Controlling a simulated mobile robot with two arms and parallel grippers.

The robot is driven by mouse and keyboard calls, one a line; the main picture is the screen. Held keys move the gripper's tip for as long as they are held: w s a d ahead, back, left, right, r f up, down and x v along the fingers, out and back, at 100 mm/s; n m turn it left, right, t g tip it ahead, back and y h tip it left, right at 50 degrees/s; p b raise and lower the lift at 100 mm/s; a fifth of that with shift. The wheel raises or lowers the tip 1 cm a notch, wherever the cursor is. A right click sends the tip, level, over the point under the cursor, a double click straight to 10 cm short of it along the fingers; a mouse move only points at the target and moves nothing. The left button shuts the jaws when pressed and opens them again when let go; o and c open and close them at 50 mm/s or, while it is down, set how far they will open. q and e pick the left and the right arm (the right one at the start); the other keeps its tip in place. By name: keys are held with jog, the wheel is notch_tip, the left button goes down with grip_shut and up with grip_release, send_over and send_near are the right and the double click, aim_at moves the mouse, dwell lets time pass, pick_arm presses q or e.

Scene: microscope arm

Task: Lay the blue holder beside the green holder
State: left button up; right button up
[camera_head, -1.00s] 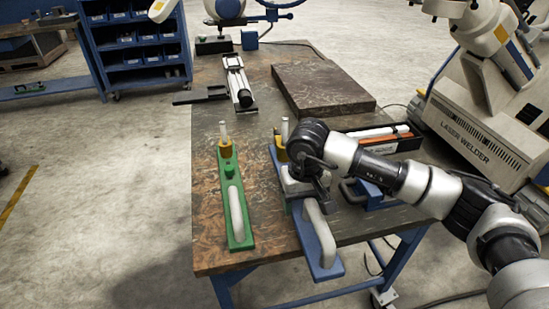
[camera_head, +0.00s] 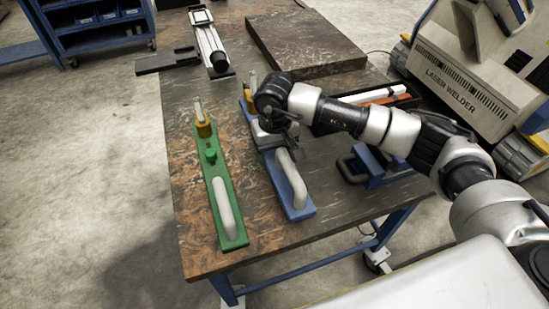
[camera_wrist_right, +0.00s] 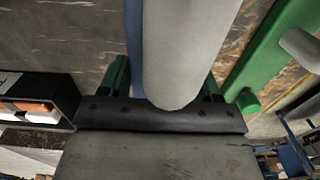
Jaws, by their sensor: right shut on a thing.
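The green holder (camera_head: 232,234) lies on the table, a long green bar with a pale handle at its near end and a yellow part at its far end. The blue holder (camera_head: 302,211) is to its right, roughly parallel with a gap between, its pale handle toward me. I cannot tell whether it touches the table. My right gripper (camera_head: 277,130) is shut on the blue holder and hides its middle. In the right wrist view, the blue holder's pale handle (camera_wrist_right: 187,45) fills the centre, with the green holder (camera_wrist_right: 264,50) apart at right.
The worn table (camera_head: 190,222) has bare room between the holders and at its left edge. Another blue fixture (camera_head: 378,178) stands right of the blue holder. Behind are a dark slab (camera_head: 305,45), a tray with white and orange items (camera_head: 385,97), and a slide device (camera_head: 210,45).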

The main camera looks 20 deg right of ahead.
notch_tip(320, 180, down, 3)
jog(key=shift+f, duration=0.15)
pick_arm(q)
jog(key=shift+w+r, duration=0.25)
jog(key=shift+w, duration=0.15)
pick_arm(e)
jog(key=shift+f, duration=0.15)
pick_arm(q)
jog(key=shift+f, duration=0.1)
pick_arm(e)
jog(key=o, duration=1.5)
jog(key=shift+f, duration=0.15)
jog(key=shift+c, duration=0.2)
jog(key=shift+r, duration=0.3)
pick_arm(q)
jog(key=shift+f+b, duration=0.55)
jog(key=shift+f, duration=0.1)
pick_arm(e)
notch_tip(320, 180, up, 12)
jog(key=shift+f, duration=0.15)
